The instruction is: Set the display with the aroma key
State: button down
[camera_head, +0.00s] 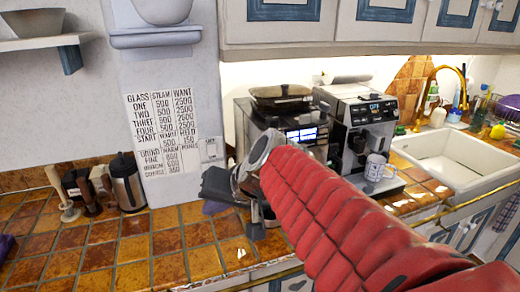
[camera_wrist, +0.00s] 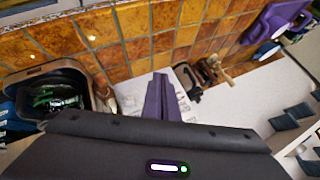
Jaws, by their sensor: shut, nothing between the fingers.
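A silver-and-black coffee machine (camera_head: 368,118) stands on the tiled counter to the right of my arm in the head view. Its small display (camera_head: 379,107) is lit with blue characters, too small to read surely. The aroma key cannot be picked out. A second dark machine (camera_head: 250,122) with a lit screen (camera_head: 302,134) stands left of it, partly hidden by my arm. My gripper (camera_head: 214,207) is over the counter in front of this second machine, mostly hidden by my wrist. In the wrist view my purple fingers (camera_wrist: 161,95) are together and empty.
A patterned mug (camera_head: 375,168) stands at the silver machine's front. A metal pitcher (camera_head: 127,182) and dark-handled tools (camera_head: 85,190) stand at the left wall. A white sink (camera_head: 440,165) is at the right. The counter's left front is clear.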

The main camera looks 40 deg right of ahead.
jog(key=w+d+r+m+t, duration=0.1)
jog(key=w+d+r+m, duration=0.15)
jog(key=d, duration=0.25)
jog(key=w+d+r+m+t, duration=0.1)
jog(key=d+r+m, duration=0.1)
jog(key=d+m, duration=0.3)
jog(key=s+d, duration=1)
jog(key=s, duration=0.1)
jog(key=shift+r+m+g+h, duration=0.3)
jog(key=shift+r+m+h, duration=0.05)
jog(key=shift+r+h, duration=0.1)
jog(key=w+d, duration=0.2)
jog(key=w, duration=0.6)
jog(key=shift+w, duration=0.2)
jog(key=shift+w+d, duration=0.35)
jog(key=shift+w, duration=0.4)
dwell(2.2)
jog(key=shift+s, duration=0.15)
jog(key=shift+s+a, duration=0.25)
jog(key=shift+s, duration=0.35)
